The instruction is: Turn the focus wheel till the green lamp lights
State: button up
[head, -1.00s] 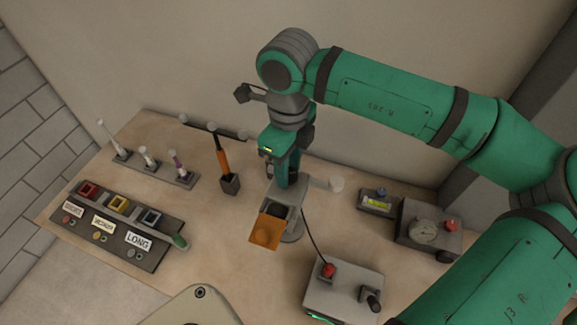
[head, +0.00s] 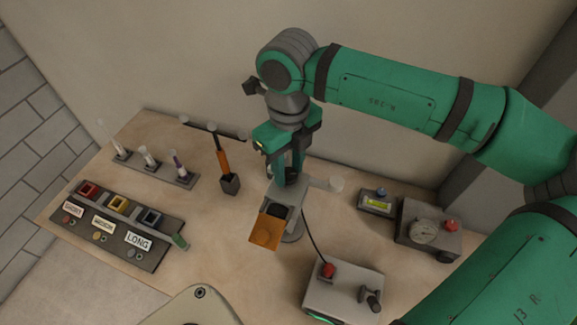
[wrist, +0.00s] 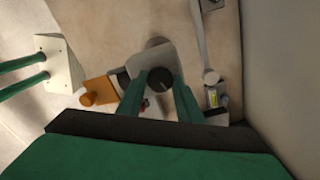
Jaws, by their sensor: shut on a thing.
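The focus wheel (wrist: 160,79) is a dark round knob on top of a grey instrument (head: 314,198). My gripper (head: 289,178) reaches down onto the instrument from above. In the wrist view my gripper (wrist: 161,84) has one green finger on each side of the wheel and is shut on it. In the head view the fingers and the instrument's top hide the wheel. An orange plate (head: 265,232) sits at the instrument's front. I cannot make out a lit green lamp on the instrument; a green glow shows at the front edge of a grey box (head: 343,296).
The grey box carries a red button (head: 327,270) and a black lever. A gauge box (head: 428,232) and a small level (head: 377,202) stand right. A labelled tray (head: 120,228), several vials and an orange-handled tool (head: 223,160) in a holder stand left.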

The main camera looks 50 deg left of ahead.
aim_at(288, 174)
jog(key=o, duration=1)
jog(key=shift+o, duration=0.2)
notch_tip(288, 174, up, 11)
jog(key=shift+f, duration=0.1)
